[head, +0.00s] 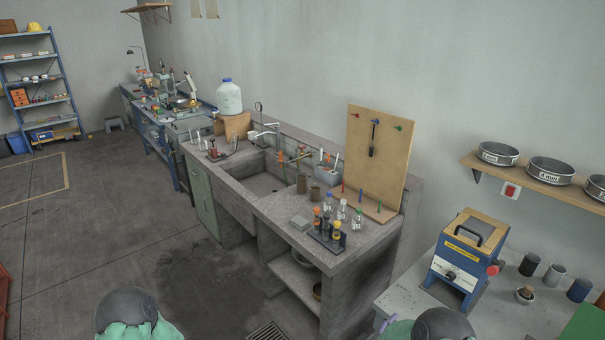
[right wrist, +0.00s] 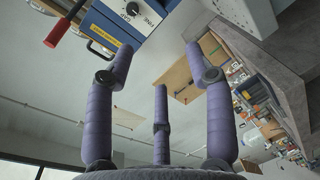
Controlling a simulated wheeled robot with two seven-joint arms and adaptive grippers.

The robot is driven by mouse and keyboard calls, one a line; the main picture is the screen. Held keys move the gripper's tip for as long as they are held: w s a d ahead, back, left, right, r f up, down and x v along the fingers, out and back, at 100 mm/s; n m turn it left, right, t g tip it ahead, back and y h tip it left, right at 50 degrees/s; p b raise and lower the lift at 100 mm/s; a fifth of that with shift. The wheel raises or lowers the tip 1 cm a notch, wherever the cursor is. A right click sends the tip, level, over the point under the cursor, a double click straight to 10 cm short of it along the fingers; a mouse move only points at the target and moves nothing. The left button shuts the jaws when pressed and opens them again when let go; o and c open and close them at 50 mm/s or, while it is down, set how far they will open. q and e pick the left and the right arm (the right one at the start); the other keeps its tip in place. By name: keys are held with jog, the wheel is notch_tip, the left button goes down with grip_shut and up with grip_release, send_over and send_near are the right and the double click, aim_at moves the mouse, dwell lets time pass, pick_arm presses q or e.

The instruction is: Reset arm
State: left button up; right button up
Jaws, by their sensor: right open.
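My right gripper (right wrist: 160,66) shows in the right wrist view with its purple jointed fingers spread apart and nothing between them. In the head view only a small purple piece that looks like part of it shows at the bottom edge, beside the grey table. My left gripper is not in view; only a rounded part of my left arm shows at the bottom left of the head view.
The concrete bench (head: 358,252) has a sink, a rack of bottles (head: 327,231) and a pegboard (head: 372,150). A blue machine (head: 462,262) stands on the grey table (head: 415,297), near dark cups. It looms close in the right wrist view (right wrist: 112,24). Open floor (head: 110,230) lies left.

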jog(key=s+a+f+m+g+y+b, duration=0.1)
jog(key=s+a+f+m+g+y, duration=0.1)
jog(key=s+a+f+y, duration=0.45)
jog(key=s+a+f+m+g+y+b, duration=0.15)
jog(key=a+f+y, duration=0.25)
jog(key=f, duration=0.5)
jog(key=s+a+f+m+g+y, duration=0.2)
jog(key=s+a+g, duration=0.1)
jog(key=s, duration=0.6)
jog(key=s+a+f+m+g+y, duration=0.2)
jog(key=s+a+g+y, duration=0.1)
jog(key=s, duration=0.7)
jog(key=shift+s+a+m+g, duration=0.2)
jog(key=shift+a+m+g, duration=0.15)
jog(key=shift+a+g, duration=0.45)
